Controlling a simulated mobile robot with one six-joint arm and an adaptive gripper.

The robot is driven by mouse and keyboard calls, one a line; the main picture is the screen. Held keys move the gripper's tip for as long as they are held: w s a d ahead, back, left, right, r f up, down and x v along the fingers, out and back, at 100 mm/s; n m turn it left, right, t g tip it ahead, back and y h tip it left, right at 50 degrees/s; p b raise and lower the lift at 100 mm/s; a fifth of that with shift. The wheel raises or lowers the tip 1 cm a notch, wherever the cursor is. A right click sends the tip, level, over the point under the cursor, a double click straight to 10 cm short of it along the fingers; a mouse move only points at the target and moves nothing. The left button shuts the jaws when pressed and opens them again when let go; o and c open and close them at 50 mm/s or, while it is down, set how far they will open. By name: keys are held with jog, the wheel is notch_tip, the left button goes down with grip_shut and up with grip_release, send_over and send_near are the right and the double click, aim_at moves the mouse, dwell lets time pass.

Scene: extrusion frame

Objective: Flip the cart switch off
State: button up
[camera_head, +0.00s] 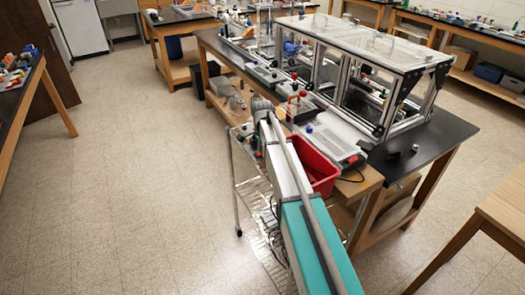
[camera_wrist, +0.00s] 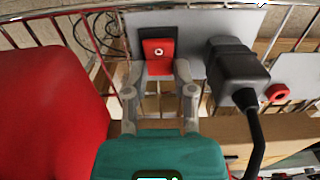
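In the wrist view the cart switch is a red block (camera_wrist: 160,54) with a small white round mark, set in a dark housing on a grey plate. My gripper (camera_wrist: 160,72) is open, with one grey finger at each side of the switch's lower part. I cannot tell whether the fingers touch it. In the head view my arm hides the switch; the wire cart (camera_head: 238,205) shows beside and behind the arm.
A black plug (camera_wrist: 236,68) with a cable stands close right of the switch. A red bin (camera_wrist: 45,110) fills the left; it also shows in the head view (camera_head: 322,168). A black-topped bench (camera_head: 435,137) stands behind. The floor at left is clear.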

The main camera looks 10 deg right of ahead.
grip_shut()
jog(key=shift+s+a+t+h, duration=0.1)
jog(key=shift+a+t+h, duration=0.1)
jog(key=shift+h, duration=0.35)
jog(key=shift+a+t+h, duration=0.1)
jog(key=shift+t+h, duration=0.1)
jog(key=shift+h, duration=0.35)
jog(key=shift+r+h+b, duration=0.1)
jog(key=shift+h+b, duration=0.25)
jog(key=shift+h, duration=0.15)
